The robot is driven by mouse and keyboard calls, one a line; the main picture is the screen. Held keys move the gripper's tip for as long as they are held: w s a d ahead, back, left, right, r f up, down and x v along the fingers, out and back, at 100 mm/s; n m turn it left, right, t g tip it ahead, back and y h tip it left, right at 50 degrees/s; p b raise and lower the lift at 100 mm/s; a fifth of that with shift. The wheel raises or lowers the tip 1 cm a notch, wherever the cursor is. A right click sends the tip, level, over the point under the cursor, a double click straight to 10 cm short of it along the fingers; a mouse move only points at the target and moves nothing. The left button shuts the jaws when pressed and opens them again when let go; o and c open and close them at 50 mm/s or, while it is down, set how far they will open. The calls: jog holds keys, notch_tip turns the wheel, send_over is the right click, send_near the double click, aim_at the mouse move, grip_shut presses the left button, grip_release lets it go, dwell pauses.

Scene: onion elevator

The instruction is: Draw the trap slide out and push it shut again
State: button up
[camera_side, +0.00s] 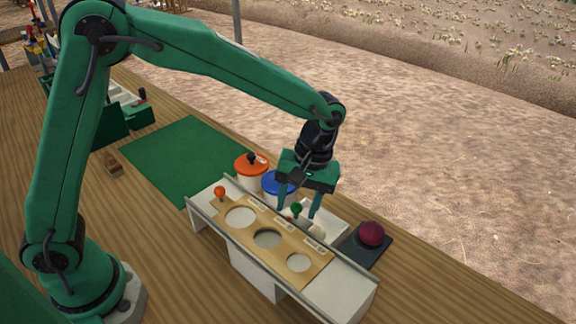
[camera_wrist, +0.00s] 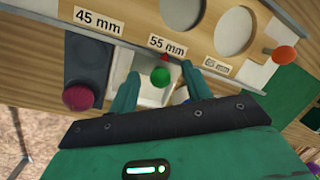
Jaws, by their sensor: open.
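The white sorting stand (camera_side: 352,292) has a wooden top board (camera_side: 285,254) with several round holes and size labels. An orange ball knob (camera_side: 219,191) stands at the board's left end. Which knob belongs to the trap slide cannot be told for sure.
A red onion (camera_side: 371,233) sits on a dark pad (camera_side: 380,254) right of the stand. Pots with an orange lid (camera_side: 246,168) and a blue lid (camera_side: 272,183) stand behind it. A green mat (camera_side: 178,153) lies bare farther back. The near wooden table is clear.

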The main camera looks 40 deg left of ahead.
jog(key=shift+r, duration=0.15)
jog(key=shift+s+a+v, duration=0.1)
jog(key=shift+s+v, duration=0.1)
jog(key=shift+v, duration=0.75)
jog(key=shift+s+a+v, duration=0.1)
jog(key=shift+s+v, duration=0.1)
jog(key=shift+v, duration=0.7)
jog(key=shift+s+a+v, duration=0.1)
jog(key=shift+s+v, duration=0.1)
jog(key=shift+v, duration=0.75)
jog(key=shift+r, duration=0.15)
jog(key=shift+s+a+r, duration=0.1)
jog(key=shift+a, duration=0.05)
jog(key=s+a+r+m+t, duration=0.3)
jog(key=s+a+t, duration=0.1)
jog(key=s+a, duration=0.3)
jog(key=s+a+r+m+t+h, duration=0.1)
jog(key=s+a+r+m+t, duration=0.2)
jog(key=s+a, duration=0.5)
jog(key=shift+s+a+r+m+t, duration=0.4)
jog(key=shift+a+r+t, duration=0.1)
jog(key=shift+a, duration=0.45)
